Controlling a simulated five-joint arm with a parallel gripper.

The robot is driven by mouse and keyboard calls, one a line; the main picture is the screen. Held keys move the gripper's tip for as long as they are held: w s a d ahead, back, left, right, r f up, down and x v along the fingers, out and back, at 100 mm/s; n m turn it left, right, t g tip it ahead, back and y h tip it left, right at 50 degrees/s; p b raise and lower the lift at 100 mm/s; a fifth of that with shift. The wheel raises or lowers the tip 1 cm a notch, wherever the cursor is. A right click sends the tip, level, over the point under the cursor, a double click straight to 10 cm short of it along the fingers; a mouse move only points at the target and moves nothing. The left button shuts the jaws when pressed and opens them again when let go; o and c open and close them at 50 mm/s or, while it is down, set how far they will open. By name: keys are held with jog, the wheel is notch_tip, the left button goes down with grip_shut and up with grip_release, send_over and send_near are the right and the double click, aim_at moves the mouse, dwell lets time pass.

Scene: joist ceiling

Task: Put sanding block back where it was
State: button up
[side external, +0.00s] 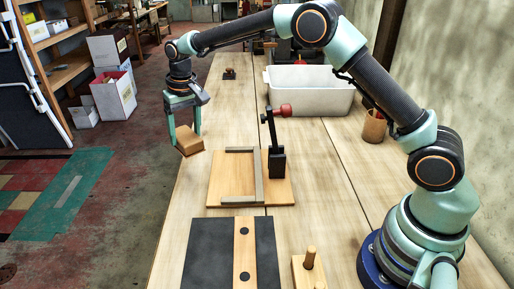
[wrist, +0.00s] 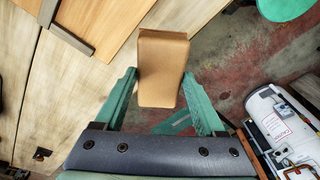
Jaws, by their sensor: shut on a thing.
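The sanding block (side external: 189,142) is a tan-brown block, held tilted near the left edge of the workbench in the side view. It also shows in the wrist view (wrist: 162,75), between the two green fingers. My gripper (side external: 184,130) is shut on it, and the block hangs above the bench edge, touching nothing else that I can see. A wooden board (side external: 222,183) with grey fence strips (side external: 259,182) lies to the right of and nearer than the block; its fenced area is empty. I cannot tell from these frames where the block was before.
A black clamp (side external: 277,160) with a red knob stands on the board. Nearer are a dark plate (side external: 208,255) with a wooden strip and a pegged block (side external: 308,272). A white tub (side external: 310,92) and a wooden cup (side external: 373,128) stand farther right. Bare bench lies beyond the board.

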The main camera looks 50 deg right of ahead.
aim_at(189, 136)
notch_tip(189, 136, down, 9)
jog(key=shift+r, duration=0.1)
dwell(0.4)
jog(key=shift+f, duration=0.65)
jog(key=o, duration=1.4)
jog(key=r, duration=0.4)
jog(key=s+r, duration=0.1)
jog(key=r, duration=0.8)
jog(key=shift+s+d+r, duration=0.1)
jog(key=shift+s+d, duration=0.05)
jog(key=shift+s, duration=0.1)
jog(key=s+d+r+t, duration=0.2)
jog(key=s+d+r, duration=0.4)
jog(key=s+r, duration=0.5)
jog(key=s+d+f+t, duration=0.1)
jog(key=s+d, duration=0.1)
jog(key=s, duration=0.5)
jog(key=s+d+f+n+t, duration=0.1)
jog(key=s+d, duration=0.1)
jog(key=s, duration=0.5)
jog(key=shift+s+f+n, duration=0.15)
jog(key=shift+s+n, duration=0.1)
jog(key=shift+n, duration=0.05)
